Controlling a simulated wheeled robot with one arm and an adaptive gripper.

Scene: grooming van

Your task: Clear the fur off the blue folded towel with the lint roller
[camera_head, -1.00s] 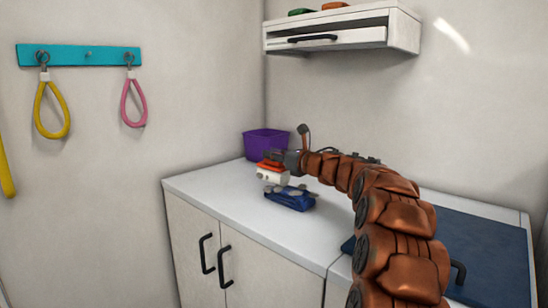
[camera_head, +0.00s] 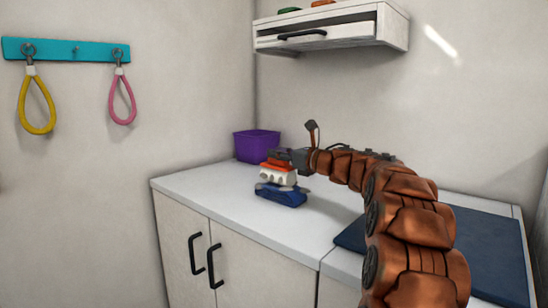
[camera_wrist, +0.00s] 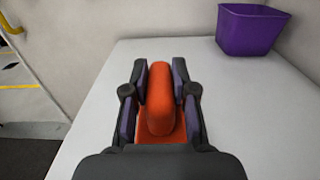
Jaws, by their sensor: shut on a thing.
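The blue folded towel (camera_head: 281,196) lies on the white counter, with grey fur patches (camera_head: 270,188) on its top. My gripper (camera_head: 274,164) is right above the towel, shut on the orange handle of the lint roller. In the wrist view the orange handle (camera_wrist: 160,99) sits between the two fingers of my gripper (camera_wrist: 160,95). The white lower part of the lint roller (camera_head: 277,176) hangs just over the towel; I cannot tell if it touches. The towel is hidden in the wrist view.
A purple bin (camera_head: 257,145) stands on the counter (camera_head: 225,200) at the back corner, behind my gripper. A dark blue mat (camera_head: 490,248) lies to the right. A white wall shelf (camera_head: 335,32) hangs above. The counter's front is clear.

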